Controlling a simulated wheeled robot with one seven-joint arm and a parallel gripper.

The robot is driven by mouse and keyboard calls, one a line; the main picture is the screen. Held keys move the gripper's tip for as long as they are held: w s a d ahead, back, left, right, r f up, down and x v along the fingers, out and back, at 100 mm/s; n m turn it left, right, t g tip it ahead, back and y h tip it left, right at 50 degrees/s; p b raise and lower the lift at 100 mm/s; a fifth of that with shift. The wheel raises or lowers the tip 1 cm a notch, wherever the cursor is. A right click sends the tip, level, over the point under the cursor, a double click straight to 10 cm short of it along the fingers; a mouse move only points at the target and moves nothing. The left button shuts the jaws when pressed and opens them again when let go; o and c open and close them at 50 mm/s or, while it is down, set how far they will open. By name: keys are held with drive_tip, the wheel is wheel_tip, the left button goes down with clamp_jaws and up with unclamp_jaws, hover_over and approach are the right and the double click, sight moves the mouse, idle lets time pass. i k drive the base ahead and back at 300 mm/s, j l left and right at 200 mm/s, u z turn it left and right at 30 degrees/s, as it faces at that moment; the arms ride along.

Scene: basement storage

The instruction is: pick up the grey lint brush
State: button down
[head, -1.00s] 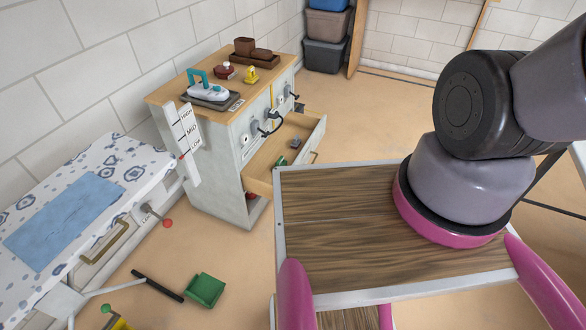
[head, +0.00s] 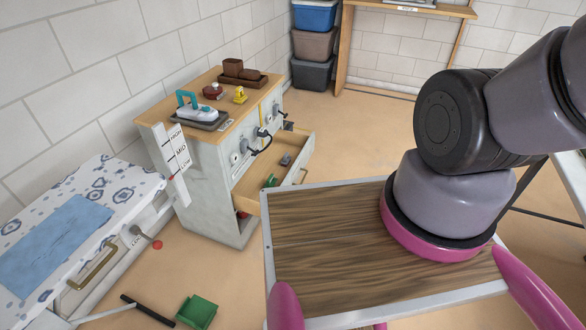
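A small grey object (head: 286,159) lies in the open drawer (head: 262,196) of the white cabinet. It may be the grey lint brush, but it is too small to tell. A green item (head: 271,180) lies nearer the drawer's front-left part, apart from the grey object. The drawer's near wall hides part of its floor. My gripper is out of view; only part of my arm shows at the right.
The cabinet top (head: 160,124) holds an iron (head: 193,108) on a dark pad, a brown tray (head: 241,80) and small items. An ironing-type board (head: 120,180) stands at left. A green dustpan (head: 197,311) lies on the floor. Stacked bins (head: 313,45) stand behind.

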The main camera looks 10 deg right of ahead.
sight(284, 162)
drive_tip(key=u, duration=2.05)
drive_tip(key=z, duration=1.95)
drive_tip(key=i+l+u, duration=0.1)
drive_tip(key=i+l, duration=0.2)
drive_tip(key=i+l+u, duration=0.1)
drive_tip(key=i+l, duration=0.15)
drive_tip(key=l, duration=0.15)
drive_tip(key=i+l+u, duration=0.1)
drive_tip(key=i+l, duration=0.15)
drive_tip(key=l, duration=0.15)
drive_tip(key=i+l+u, duration=0.15)
drive_tip(key=l, duration=0.25)
drive_tip(key=i+l+u, duration=0.1)
drive_tip(key=i+l, duration=0.2)
drive_tip(key=l, duration=0.15)
drive_tip(key=i+l+u, duration=0.1)
drive_tip(key=l, duration=0.35)
drive_tip(key=i+l+u, duration=0.1)
drive_tip(key=i+l, duration=0.2)
drive_tip(key=l, duration=0.2)
drive_tip(key=i+l+u, duration=0.1)
drive_tip(key=l, duration=0.4)
drive_tip(key=i, duration=0.1)
